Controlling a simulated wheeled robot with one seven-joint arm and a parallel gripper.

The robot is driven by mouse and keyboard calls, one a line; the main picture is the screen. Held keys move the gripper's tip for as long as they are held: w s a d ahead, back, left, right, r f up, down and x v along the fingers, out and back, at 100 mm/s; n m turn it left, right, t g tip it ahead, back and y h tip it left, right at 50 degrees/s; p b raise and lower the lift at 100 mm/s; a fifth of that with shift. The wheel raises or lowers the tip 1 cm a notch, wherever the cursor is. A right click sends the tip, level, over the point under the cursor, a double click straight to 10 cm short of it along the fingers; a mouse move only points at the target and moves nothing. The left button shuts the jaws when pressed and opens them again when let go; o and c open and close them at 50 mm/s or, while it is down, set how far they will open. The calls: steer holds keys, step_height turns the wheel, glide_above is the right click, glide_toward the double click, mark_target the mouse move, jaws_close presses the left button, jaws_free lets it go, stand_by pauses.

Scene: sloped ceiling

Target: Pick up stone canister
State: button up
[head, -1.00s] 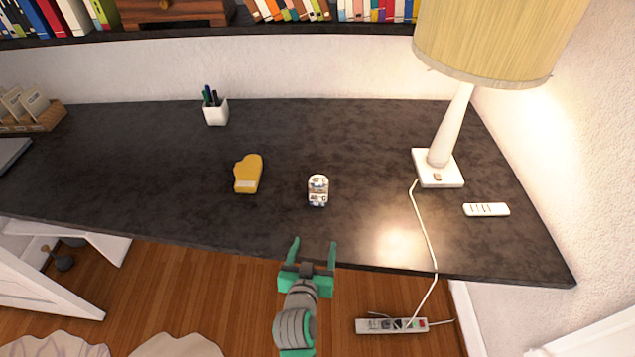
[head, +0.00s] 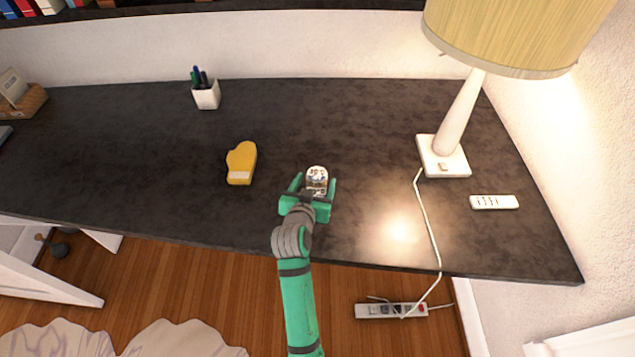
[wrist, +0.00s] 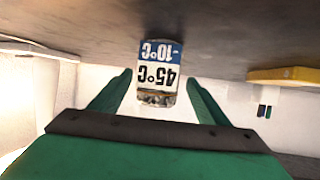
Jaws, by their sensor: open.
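The stone canister (head: 317,178) is a small rounded white-and-blue object with dark markings on the dark desk. In the wrist view the canister (wrist: 158,75) shows a blue and white label with upside-down figures and stands between and just beyond the fingertips. My gripper (head: 309,185) is open over the desk's front part, with one green finger on each side of the canister. In the wrist view a gap shows between each finger of my gripper (wrist: 160,88) and the canister. The canister's near lower part is partly hidden by my gripper in the head view.
A yellow mitten-shaped object (head: 241,163) lies left of the canister. A white pen cup (head: 206,95) stands farther back left. A lamp (head: 443,157) with a cord and a white remote (head: 494,202) are at right. The desk (head: 340,120) behind the canister is clear.

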steer(key=shift+x, duration=2.65)
steer(key=shift+r, duration=0.2)
steer(key=c, duration=1.5)
